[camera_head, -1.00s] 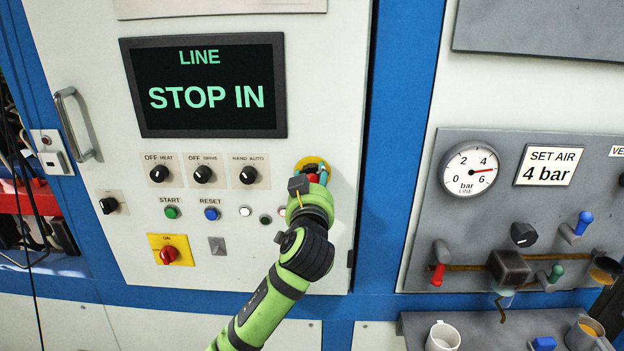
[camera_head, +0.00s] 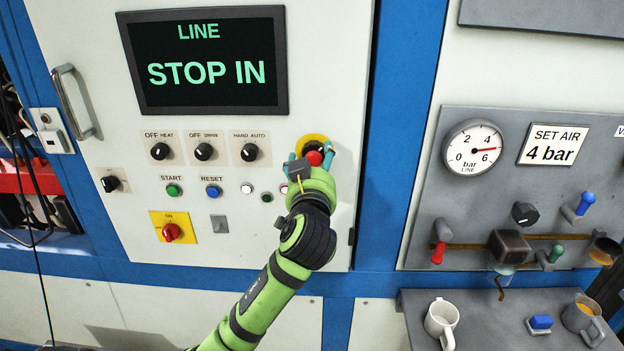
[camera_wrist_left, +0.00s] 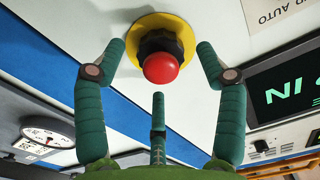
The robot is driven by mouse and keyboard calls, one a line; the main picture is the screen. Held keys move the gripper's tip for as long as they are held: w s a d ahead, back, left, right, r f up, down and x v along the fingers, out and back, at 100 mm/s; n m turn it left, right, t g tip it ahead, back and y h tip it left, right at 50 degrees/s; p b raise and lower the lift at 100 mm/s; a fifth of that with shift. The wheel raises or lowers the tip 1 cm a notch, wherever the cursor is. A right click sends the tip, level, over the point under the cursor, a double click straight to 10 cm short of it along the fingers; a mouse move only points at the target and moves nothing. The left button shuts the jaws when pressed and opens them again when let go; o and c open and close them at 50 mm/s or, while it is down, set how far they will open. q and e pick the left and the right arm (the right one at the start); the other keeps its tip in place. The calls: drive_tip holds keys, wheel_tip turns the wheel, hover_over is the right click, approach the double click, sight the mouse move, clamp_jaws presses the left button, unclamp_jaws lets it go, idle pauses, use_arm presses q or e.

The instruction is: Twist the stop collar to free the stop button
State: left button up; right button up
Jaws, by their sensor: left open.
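The stop button (camera_head: 314,158) is a red knob on a dark collar (camera_head: 310,146) with a yellow disc (camera_head: 314,138) behind it, on the white cabinet door. My left gripper (camera_head: 312,163) is at the button, its teal fingers open to either side. In the left wrist view the red button (camera_wrist_left: 161,68) and black collar (camera_wrist_left: 159,45) show between the spread fingers of the left gripper (camera_wrist_left: 160,60), with no contact visible. The screen (camera_head: 205,60) reads LINE STOP IN. My right gripper is not in view.
Left of the button are three black selector knobs (camera_head: 204,152), a green start button (camera_head: 174,190), a blue reset button (camera_head: 215,192) and a red-on-yellow switch (camera_head: 172,231). On the right is a grey air panel with a gauge (camera_head: 472,147), above a shelf with mugs (camera_head: 441,320).

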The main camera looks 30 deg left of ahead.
use_arm(q)
drive_tip(key=v, duration=0.9)
drive_tip(key=shift+s, duration=0.3)
drive_tip(key=shift+d, duration=0.1)
